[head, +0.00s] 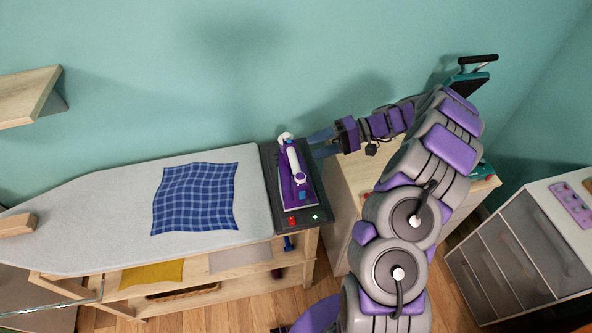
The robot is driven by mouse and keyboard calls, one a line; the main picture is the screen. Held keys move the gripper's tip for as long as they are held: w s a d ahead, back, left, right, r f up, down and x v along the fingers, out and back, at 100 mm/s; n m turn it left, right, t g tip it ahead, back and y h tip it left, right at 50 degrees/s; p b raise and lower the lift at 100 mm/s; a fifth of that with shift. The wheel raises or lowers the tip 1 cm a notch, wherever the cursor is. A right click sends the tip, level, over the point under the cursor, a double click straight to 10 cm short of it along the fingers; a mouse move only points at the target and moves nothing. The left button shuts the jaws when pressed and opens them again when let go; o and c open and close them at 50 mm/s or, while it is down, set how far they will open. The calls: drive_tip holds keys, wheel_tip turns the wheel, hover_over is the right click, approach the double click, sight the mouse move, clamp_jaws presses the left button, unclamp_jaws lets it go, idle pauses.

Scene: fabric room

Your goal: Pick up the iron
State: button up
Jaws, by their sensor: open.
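The iron (294,176) is purple and white. It rests on a dark stand (314,209) at the right end of the ironing board. My gripper (318,144) is open at the upper right of the iron, its blue-grey fingers pointing left toward the iron's upper end. The fingers are very close to the iron; I cannot tell whether they touch it. My arm comes in from the lower right and bends left at the top.
The grey ironing board (90,210) holds a blue checked cloth (195,198). Shelves below hold a yellow cloth (152,273) and a pale cloth (240,257). A wooden cabinet (345,190) stands right of the board, partly behind my arm. A grey drawer unit (520,250) is at right.

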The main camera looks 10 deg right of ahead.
sight(294, 159)
drive_tip(key=w+d+f+m+t+p, duration=0.1)
drive_tip(key=w+d+f+t, duration=0.15)
drive_tip(key=d+f, duration=0.35)
drive_tip(key=shift+m+t, duration=0.3)
drive_tip(key=shift+t, duration=0.05)
drive_tip(key=x, duration=1.1)
drive_tip(key=shift+s+f+b, duration=0.15)
drive_tip(key=shift+s+b, duration=0.15)
drive_tip(key=shift+b, duration=0.05)
drive_tip(key=shift+w+a+f+b, duration=0.2)
drive_tip(key=shift+w+a+f, duration=0.1)
drive_tip(key=shift+a, duration=0.2)
drive_tip(key=shift+w+a+f+b, duration=0.2)
drive_tip(key=shift+a+f, duration=0.15)
drive_tip(key=shift+a, duration=0.15)
drive_tip(key=shift+r+x, duration=0.15)
drive_tip(key=shift+x, duration=0.5)
drive_tip(key=shift+r+x, duration=0.15)
drive_tip(key=shift+x, duration=0.5)
drive_tip(key=c, duration=0.3)
drive_tip(key=shift+s+d, duration=0.1)
drive_tip(key=shift+d, duration=0.25)
drive_tip(key=c, duration=0.8)
drive_tip(key=shift+a+f, duration=0.1)
drive_tip(key=shift+a, duration=0.05)
